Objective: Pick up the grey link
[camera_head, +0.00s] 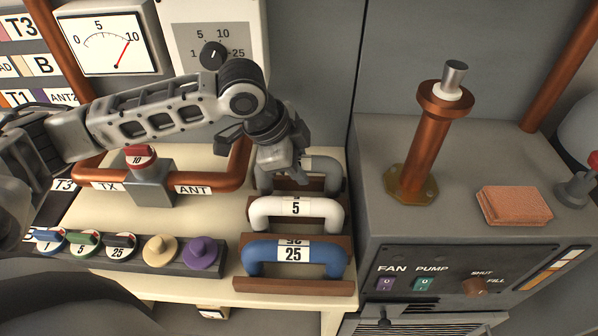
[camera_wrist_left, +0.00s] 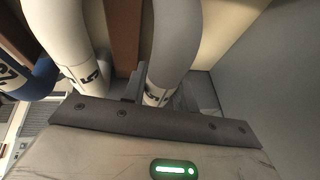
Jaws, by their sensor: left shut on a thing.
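The grey link (camera_head: 329,170) is a U-shaped handle at the back of the row of links, partly hidden by my left gripper (camera_head: 280,174). My left gripper is shut on the grey link, near its left end in the head view. In the left wrist view the grey link (camera_wrist_left: 178,42) runs down to the gripper's jaws (camera_wrist_left: 150,93), with part of a printed label showing. I cannot tell whether the link is lifted off its rack. My right gripper is not in view.
The white link (camera_head: 296,211) marked 5 sits just in front, and the blue link (camera_head: 293,258) marked 25 in front of that. A row of knobs (camera_head: 120,250) lies to the left. A grey cabinet (camera_head: 380,235) with a copper post (camera_head: 420,150) stands to the right.

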